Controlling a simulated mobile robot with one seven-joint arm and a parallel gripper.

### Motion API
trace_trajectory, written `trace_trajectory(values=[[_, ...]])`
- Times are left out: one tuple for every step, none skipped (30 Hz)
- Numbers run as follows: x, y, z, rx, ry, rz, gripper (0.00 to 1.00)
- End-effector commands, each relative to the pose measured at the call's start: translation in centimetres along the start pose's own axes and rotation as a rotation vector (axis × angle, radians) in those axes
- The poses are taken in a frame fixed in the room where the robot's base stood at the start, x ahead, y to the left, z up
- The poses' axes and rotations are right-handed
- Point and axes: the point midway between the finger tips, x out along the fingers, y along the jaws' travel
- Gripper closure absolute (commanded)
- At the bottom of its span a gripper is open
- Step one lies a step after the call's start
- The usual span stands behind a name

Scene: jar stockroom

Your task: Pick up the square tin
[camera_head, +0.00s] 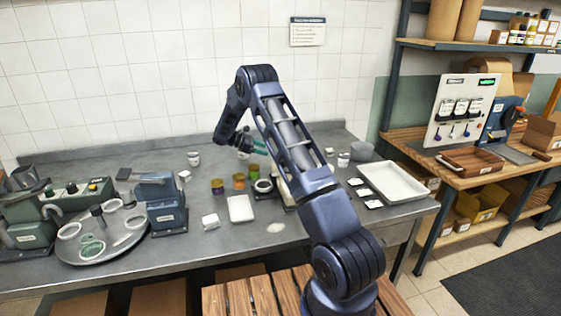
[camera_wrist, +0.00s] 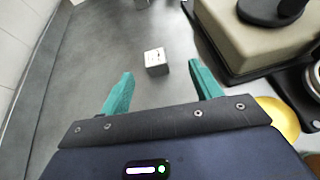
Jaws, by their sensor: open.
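A small white square tin (camera_wrist: 156,58) with dark marks on its face stands on the grey counter in the wrist view. It lies just beyond the fingertips, in line with the gap between them. It appears to be the small white block (camera_head: 330,151) near the wall in the head view. My gripper (camera_wrist: 161,72) is open, with its teal fingers apart and nothing between them. In the head view my gripper (camera_head: 262,147) points right above the back of the counter, partly behind my arm.
A beige device (camera_wrist: 255,35) with a black top stands close to the right finger. A yellow-topped jar (camera_wrist: 281,118) is beside the gripper's right side. A white tray (camera_head: 393,182) lies at the counter's right. The tiled wall runs along the back.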

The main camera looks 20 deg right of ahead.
Motion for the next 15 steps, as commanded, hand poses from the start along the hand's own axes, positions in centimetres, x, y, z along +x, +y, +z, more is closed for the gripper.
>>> trace_trajectory(values=[[0.1,0.3,-1.0,-0.016,-0.015,0.005,0.36],[0.2,0.5,-1.4,-0.023,-0.023,0.008,0.36],[0.3,0.7,-1.9,-0.032,-0.03,0.01,0.36],[0.3,0.8,-2.1,-0.036,-0.035,0.012,0.36],[0.3,0.9,-2.3,-0.04,-0.038,0.014,0.36],[0.4,0.9,-2.5,-0.044,-0.042,0.015,0.36],[0.5,1.0,-2.6,-0.046,-0.044,0.016,0.36],[0.6,1.0,-2.7,-0.047,-0.046,0.016,0.36],[0.8,1.0,-2.7,-0.048,-0.047,0.016,0.36],[1.0,1.0,-2.7,-0.048,-0.047,0.016,0.36],[1.3,1.0,-2.6,-0.048,-0.047,0.016,0.36],[1.8,1.0,-2.6,-0.048,-0.047,0.015,0.36],[2.1,1.0,-2.6,-0.048,-0.047,0.014,0.36],[2.6,1.0,-2.5,-0.048,-0.047,0.013,0.36],[3.2,1.0,-2.5,-0.048,-0.046,0.013,0.36]])
